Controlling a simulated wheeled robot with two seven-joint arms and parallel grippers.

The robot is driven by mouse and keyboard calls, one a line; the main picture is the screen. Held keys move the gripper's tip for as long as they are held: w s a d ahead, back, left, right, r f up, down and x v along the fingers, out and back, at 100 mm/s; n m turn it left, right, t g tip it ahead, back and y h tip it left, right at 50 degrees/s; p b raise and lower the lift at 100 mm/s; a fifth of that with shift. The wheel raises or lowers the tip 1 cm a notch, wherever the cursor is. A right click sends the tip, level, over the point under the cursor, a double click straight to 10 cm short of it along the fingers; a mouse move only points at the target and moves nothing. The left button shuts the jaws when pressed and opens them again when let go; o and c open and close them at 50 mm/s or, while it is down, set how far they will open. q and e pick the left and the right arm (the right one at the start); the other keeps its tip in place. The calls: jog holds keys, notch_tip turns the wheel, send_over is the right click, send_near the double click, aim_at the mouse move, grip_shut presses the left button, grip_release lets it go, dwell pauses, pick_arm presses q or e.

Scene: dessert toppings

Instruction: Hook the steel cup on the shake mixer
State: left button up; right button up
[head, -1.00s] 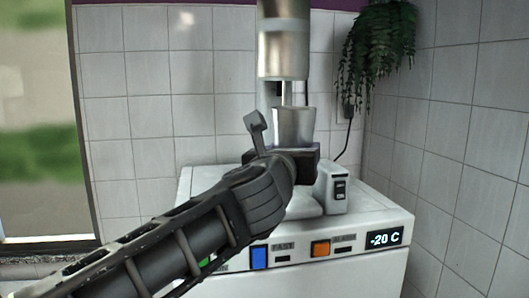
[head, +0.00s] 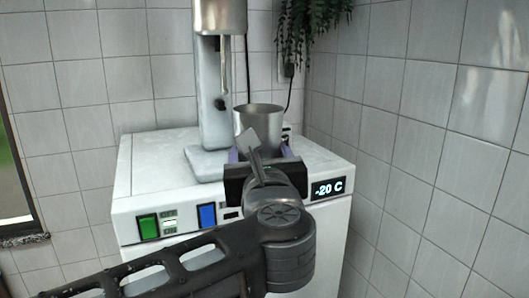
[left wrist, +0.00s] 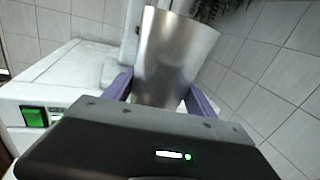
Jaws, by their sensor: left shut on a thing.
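The steel cup (head: 258,118) is upright in the head view, held by my left gripper (head: 262,152), whose two purple fingers close on its sides. In the left wrist view the cup (left wrist: 172,58) sits between the fingers of the gripper (left wrist: 160,92) and looks slightly tilted. The shake mixer (head: 213,95) stands behind and to the left of the cup, with its steel head (head: 220,15) high above and a thin spindle (head: 226,68) hanging down. The cup is to the right of the spindle and lower, apart from it. My right gripper is not in view.
The mixer stands on a white freezer cabinet (head: 150,165) with a green button (head: 148,226), a blue button (head: 207,215) and a -20 C display (head: 328,188). A hanging plant (head: 312,22) and a cable are on the tiled wall behind. The cabinet's top left is clear.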

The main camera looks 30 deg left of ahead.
pick_arm(q)
jog(key=shift+r, duration=0.1)
jog(key=shift+w+a+f, duration=0.2)
jog(key=shift+w+a, duration=0.45)
jog(key=shift+a, duration=0.25)
grip_shut()
jog(key=w+a, duration=0.2)
jog(key=a, duration=0.1)
jog(key=w+a+b, duration=0.1)
jog(key=w+a, duration=0.2)
jog(key=a, duration=0.1)
jog(key=w+a+f, duration=0.1)
jog(key=w+a, duration=0.1)
jog(key=a, duration=0.1)
jog(key=shift+w+a+f+b, duration=0.1)
jog(key=shift+w+a+b, duration=0.15)
jog(key=shift+a+b, duration=0.1)
jog(key=shift+w+a, duration=0.6)
jog(key=shift+a, duration=0.35)
jog(key=shift+b, duration=0.3)
